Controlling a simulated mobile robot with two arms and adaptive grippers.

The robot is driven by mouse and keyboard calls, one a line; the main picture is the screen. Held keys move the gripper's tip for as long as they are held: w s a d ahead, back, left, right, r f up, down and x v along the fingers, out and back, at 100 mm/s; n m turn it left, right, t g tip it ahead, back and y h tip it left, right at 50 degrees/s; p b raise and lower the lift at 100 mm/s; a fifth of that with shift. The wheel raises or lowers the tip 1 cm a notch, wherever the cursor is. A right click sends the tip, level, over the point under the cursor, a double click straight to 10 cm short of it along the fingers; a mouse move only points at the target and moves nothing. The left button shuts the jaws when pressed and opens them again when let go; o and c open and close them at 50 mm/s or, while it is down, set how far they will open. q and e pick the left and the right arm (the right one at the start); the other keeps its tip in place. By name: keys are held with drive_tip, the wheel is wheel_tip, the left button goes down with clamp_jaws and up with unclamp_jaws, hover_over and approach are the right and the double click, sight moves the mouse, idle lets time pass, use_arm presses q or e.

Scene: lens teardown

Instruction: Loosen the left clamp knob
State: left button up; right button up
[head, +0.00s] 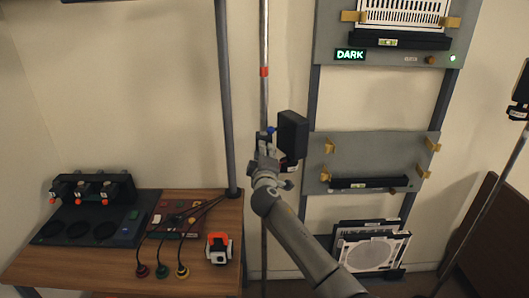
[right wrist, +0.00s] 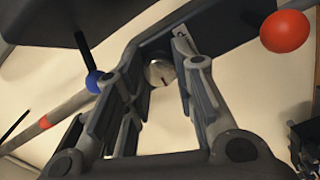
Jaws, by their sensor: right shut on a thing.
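The left clamp, a dark block (head: 292,135), sits beside the tall grey pole (head: 264,40) in the middle of the head view. My right gripper (head: 267,138) is up at its left side, at the pole. In the right wrist view the fingers of my right gripper (right wrist: 160,60) close around a small pale grey round knob (right wrist: 160,72), partly hidden by them. A blue ball (right wrist: 93,82) on a dark rod is left of the fingers. A red ball (right wrist: 287,32) is at the upper right. My left gripper is not in view.
A wooden table (head: 205,275) at left bears a dark lens station (head: 90,225), cabled plugs and an orange-white device (head: 218,248). A grey rack panel (head: 375,150) stands right behind the clamp. A second pole with a clamp (head: 518,110) is at far right.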

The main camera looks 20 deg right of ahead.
drive_tip(key=shift+n, duration=0.7)
drive_tip(key=o, duration=1.1)
drive_tip(key=shift+a, duration=0.1)
drive_tip(key=shift+c, duration=0.2)
drive_tip(key=v, duration=1.2)
drive_tip(key=shift+f, duration=0.1)
